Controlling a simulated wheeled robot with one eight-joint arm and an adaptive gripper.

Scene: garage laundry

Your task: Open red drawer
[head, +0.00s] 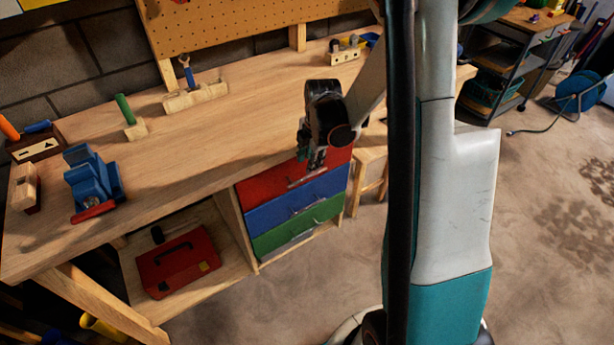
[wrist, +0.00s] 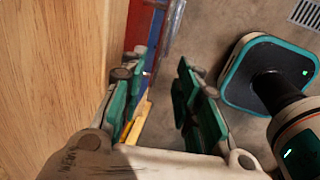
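The red drawer (head: 270,187) is the top drawer under the workbench, and its front looks flush with the drawers below. Its metal handle (head: 308,177) is partly visible below my gripper (head: 313,160). My gripper is at the bench's front edge, pointing down, and covers part of the red front. In the wrist view my gripper (wrist: 162,62) has its green fingers spread apart with nothing between them. A strip of the red drawer (wrist: 136,28) and a metal handle bar (wrist: 173,28) show beyond the fingertips. I cannot tell whether any finger touches the handle.
Below are a blue drawer (head: 293,205) and a green drawer (head: 285,233). The wooden benchtop (head: 225,140) lies right beside my gripper. A wooden stool (head: 370,165) stands right of the drawers. A red toolbox (head: 165,275) sits on the lower shelf. The floor ahead of the drawers is clear.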

